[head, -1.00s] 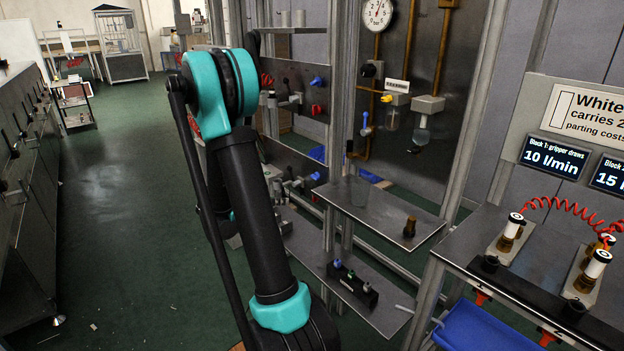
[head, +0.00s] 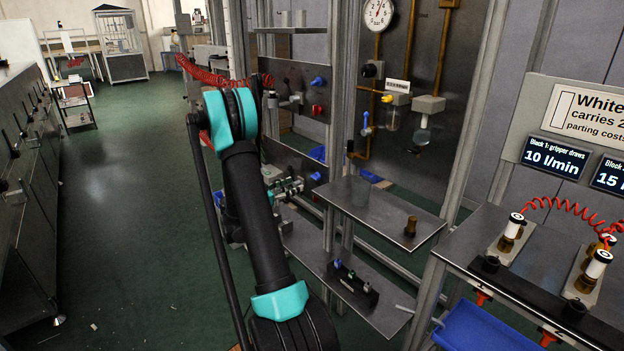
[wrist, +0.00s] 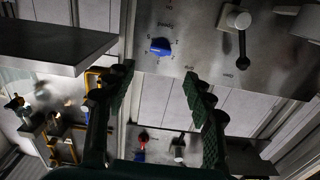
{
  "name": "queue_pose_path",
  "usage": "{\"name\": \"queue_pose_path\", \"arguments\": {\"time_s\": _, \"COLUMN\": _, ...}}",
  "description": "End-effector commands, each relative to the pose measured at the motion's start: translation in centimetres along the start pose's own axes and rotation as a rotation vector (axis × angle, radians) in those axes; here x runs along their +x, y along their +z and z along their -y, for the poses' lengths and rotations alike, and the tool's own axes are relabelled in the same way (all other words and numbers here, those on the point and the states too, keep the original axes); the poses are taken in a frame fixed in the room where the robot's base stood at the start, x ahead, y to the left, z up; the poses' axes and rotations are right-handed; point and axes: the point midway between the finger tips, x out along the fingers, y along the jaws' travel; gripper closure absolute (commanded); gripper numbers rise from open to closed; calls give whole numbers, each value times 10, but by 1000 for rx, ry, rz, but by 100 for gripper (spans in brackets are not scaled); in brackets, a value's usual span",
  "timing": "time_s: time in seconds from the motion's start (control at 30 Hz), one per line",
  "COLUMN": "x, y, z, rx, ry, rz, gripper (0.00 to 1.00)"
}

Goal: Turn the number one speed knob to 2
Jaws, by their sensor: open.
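I cannot read a number one label. My gripper (wrist: 158,74) is open and empty. Its two dark fingers stand apart, with the blue knob showing beyond the gap between their tips, apart from them.
A dark shelf (wrist: 55,45) juts in at upper left. The upper panel carries another blue knob (head: 318,81) and a red knob (head: 317,109). Steel shelves (head: 375,207) stand right of my arm.

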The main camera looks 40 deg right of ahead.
Motion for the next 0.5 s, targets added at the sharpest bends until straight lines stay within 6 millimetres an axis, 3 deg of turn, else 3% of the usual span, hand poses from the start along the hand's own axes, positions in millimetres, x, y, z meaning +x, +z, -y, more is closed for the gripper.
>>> {"name": "queue_pose_path", "arguments": {"time_s": 0.3, "x": 63, "y": 0, "z": -1, "rx": 0, "ry": 2, "rz": 1, "gripper": 46}}
{"name": "queue_pose_path", "arguments": {"time_s": 0.5, "x": 91, "y": 0, "z": 0, "rx": -1, "ry": 2, "rz": 1, "gripper": 46}}
